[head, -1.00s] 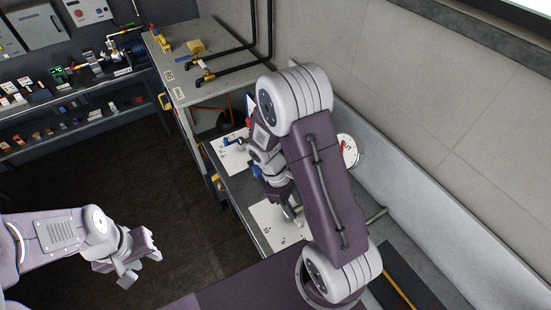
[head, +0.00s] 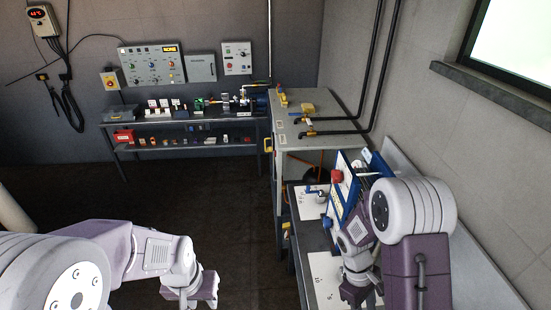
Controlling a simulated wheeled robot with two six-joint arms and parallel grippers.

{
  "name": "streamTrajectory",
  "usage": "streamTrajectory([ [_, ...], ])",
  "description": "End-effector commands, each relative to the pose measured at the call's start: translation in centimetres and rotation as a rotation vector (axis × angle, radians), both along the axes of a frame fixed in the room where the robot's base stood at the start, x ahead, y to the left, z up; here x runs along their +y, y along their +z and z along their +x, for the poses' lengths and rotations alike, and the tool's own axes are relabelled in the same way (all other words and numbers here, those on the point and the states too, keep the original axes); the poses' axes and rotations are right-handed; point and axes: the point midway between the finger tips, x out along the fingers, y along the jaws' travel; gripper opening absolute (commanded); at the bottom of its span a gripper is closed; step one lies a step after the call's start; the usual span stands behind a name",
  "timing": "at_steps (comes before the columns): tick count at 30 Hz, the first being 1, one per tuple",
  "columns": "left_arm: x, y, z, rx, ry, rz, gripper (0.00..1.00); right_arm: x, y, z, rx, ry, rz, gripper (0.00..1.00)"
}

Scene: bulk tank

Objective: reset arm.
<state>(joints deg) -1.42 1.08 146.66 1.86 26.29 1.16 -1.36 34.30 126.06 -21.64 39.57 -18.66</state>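My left gripper (head: 203,292) is at the lower left, held out over the dark floor with nothing near its fingers. Its fingers point down and right and look empty, with a gap between them. My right arm reaches in at the lower right over a grey bench. Its gripper (head: 357,297) points down just above a white sheet (head: 327,277) on that bench. The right fingers are small and partly hidden by the arm, so I cannot tell if they hold anything.
A blue-framed panel (head: 344,187) with a red knob stands on the bench behind my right arm. A grey cabinet (head: 300,122) with black pipes stands beyond. A shelf (head: 180,118) with small parts runs along the back wall under control boxes (head: 152,65). The floor between is clear.

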Motion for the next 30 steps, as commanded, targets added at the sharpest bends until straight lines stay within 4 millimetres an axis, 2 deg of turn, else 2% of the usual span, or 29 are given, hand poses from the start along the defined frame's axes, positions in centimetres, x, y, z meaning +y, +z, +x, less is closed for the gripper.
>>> streamTrajectory([
  [1,0.0,-1.4,0.0,0.0,0.0,0.0,0.36,0.0,-0.7,0.7,-0.03,0.0,0.001,0.4],
  [4,0.0,-2.2,0.0,0.0,0.0,0.0,0.36,0.1,-0.2,1.4,-0.074,-0.001,0.003,0.4],
  [10,0.0,-4.4,0.0,0.0,0.0,0.0,0.36,0.8,0.3,1.5,-0.165,-0.048,0.027,0.4],
  [14,0.0,-6.2,0.0,0.0,0.0,0.0,0.36,2.1,0.4,1.1,-0.259,-0.146,0.064,0.4],
  [18,0.0,-7.9,0.0,0.0,0.0,0.0,0.36,3.8,0.4,0.2,-0.372,-0.32,0.12,0.4],
  [22,0.0,-7.9,0.0,0.001,0.0,0.0,0.36,5.7,0.6,-1.1,-0.449,-0.576,0.177,0.4],
  [24,0.0,-7.8,0.0,0.0,0.0,0.0,0.36,6.1,0.3,-1.0,-0.462,-0.676,0.185,0.4],
  [30,0.0,-7.8,0.0,0.0,0.0,0.0,0.36,6.1,0.4,-0.7,-0.47,-0.702,0.184,0.4],
])
